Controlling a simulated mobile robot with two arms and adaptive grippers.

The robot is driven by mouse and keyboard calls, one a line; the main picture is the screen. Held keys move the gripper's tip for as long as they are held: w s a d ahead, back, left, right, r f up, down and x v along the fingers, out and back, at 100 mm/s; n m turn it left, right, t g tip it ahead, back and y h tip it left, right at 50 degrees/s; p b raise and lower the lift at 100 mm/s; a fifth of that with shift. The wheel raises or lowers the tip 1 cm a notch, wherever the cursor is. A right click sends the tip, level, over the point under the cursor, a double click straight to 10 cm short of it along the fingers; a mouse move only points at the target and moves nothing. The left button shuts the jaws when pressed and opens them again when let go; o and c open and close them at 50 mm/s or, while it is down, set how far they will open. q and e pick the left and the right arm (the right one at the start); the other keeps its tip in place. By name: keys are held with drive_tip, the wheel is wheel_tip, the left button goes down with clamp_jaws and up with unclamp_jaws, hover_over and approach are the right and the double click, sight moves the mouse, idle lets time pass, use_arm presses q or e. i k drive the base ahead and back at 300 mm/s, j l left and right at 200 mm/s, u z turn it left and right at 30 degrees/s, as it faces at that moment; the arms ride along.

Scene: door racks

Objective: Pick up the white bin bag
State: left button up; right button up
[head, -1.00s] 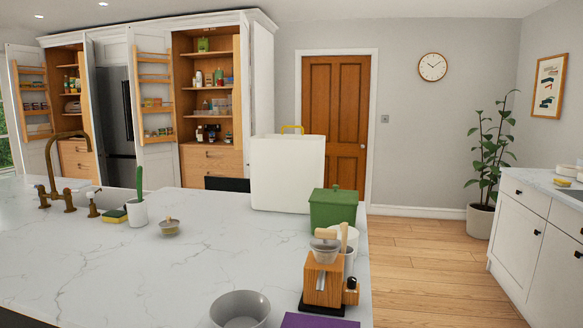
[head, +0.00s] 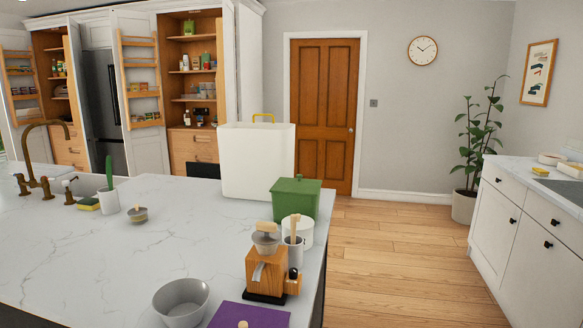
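A white, boxy bag-like thing with a yellow loop on top (head: 256,160) stands upright at the far right end of the marble island counter (head: 95,250). It is the only thing in view that fits the white bin bag. Its lower right part is partly hidden behind a green lidded tin (head: 296,200). Neither of my grippers shows in the head view.
A wooden grinder (head: 266,270), a white pot (head: 303,230), a grey bowl (head: 182,302) and a purple thing (head: 250,316) crowd the island's right side. The wooden floor (head: 385,250) between the island and the right-hand cabinets (head: 505,225) is clear.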

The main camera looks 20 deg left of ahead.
sight(253, 155)
drive_tip(key=i+l+z, duration=0.25)
drive_tip(key=i+l, duration=0.35)
drive_tip(key=l, duration=0.25)
drive_tip(key=i+l+z, duration=0.25)
drive_tip(key=i+l, duration=0.45)
drive_tip(key=i+u, duration=0.4)
drive_tip(key=i, duration=0.15)
drive_tip(key=i+u, duration=0.45)
drive_tip(key=i, duration=0.15)
drive_tip(key=i+l+u, duration=0.4)
drive_tip(key=i+u, duration=0.4)
drive_tip(key=i+l+u, duration=0.15)
drive_tip(key=u, duration=0.3)
drive_tip(key=i+l+u, duration=0.2)
drive_tip(key=u, duration=0.2)
drive_tip(key=i+l+u, duration=0.2)
drive_tip(key=l+u, duration=0.25)
drive_tip(key=i+l+u, duration=0.15)
drive_tip(key=l+u, duration=0.25)
drive_tip(key=j, duration=0.1)
